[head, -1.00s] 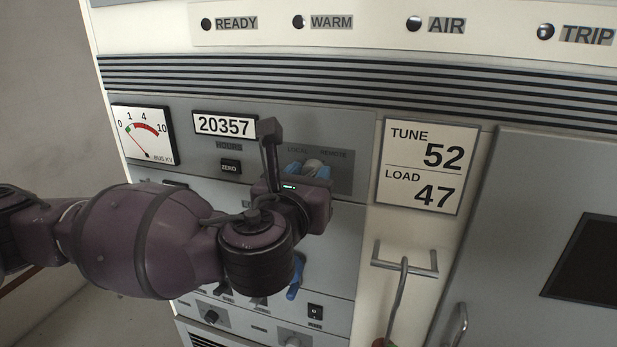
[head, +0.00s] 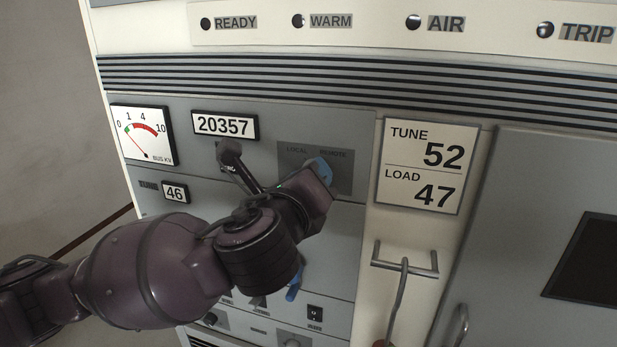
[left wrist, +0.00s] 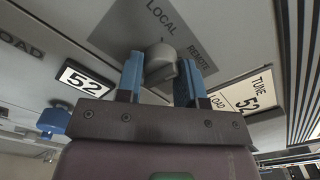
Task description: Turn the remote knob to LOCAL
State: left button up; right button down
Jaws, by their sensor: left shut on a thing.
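The remote knob (left wrist: 160,64) is a grey knob on a darker grey plate (head: 340,178) marked LOCAL on the left and REMOTE on the right. In the left wrist view it sits between the two blue fingers of my left gripper (left wrist: 160,80), which is shut on it. In the head view my left gripper (head: 318,170) is at the plate, rolled to a tilt, and a blue finger and the gripper body hide the knob. I cannot tell which label the knob points at. My right gripper is in neither view.
A blue handle (head: 295,283) shows below my left wrist on the same cabinet. A metal bracket (head: 405,259) with a hanging rod stands out to the right, under the TUNE/LOAD sign (head: 427,165). A counter (head: 224,125) and a meter (head: 143,133) are at the upper left.

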pick_arm(q)
jog(key=n, duration=0.4)
jog(key=shift+n+p, duration=0.4)
jog(key=n+p, duration=0.1)
jog(key=n, duration=0.4)
jog(key=shift+r, duration=0.1)
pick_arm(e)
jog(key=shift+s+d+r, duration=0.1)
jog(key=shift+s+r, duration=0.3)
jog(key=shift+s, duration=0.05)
pick_arm(q)
jog(key=shift+n, duration=0.4)
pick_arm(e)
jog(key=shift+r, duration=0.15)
pick_arm(q)
jog(key=o, duration=0.9)
